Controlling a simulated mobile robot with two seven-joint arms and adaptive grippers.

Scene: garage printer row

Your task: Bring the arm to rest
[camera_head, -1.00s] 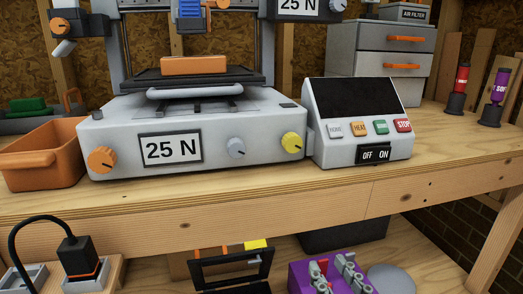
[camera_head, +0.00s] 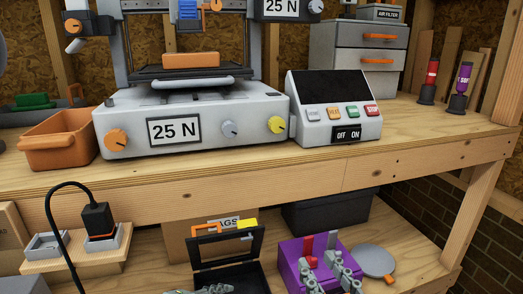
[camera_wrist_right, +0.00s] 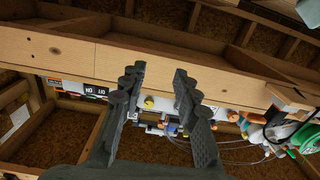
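My right gripper (camera_head: 330,272) is at the bottom of the head view, in front of the purple box (camera_head: 291,254) on the lower shelf. In the right wrist view the two dark fingers of this gripper (camera_wrist_right: 159,74) stand apart with nothing between them. The gripper is open and empty. A small grey piece at the bottom edge of the head view looks like the tip of my left gripper (camera_head: 212,289). Most of it is out of frame, and its opening does not show.
The wooden bench (camera_head: 420,150) carries an orange bin (camera_head: 60,150), a printer (camera_head: 180,105) marked 25 N and a control box (camera_head: 333,108). An open black case (camera_head: 222,281), a grey disc (camera_head: 374,262) and a power socket block (camera_head: 75,255) sit lower. The bench's right front is clear.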

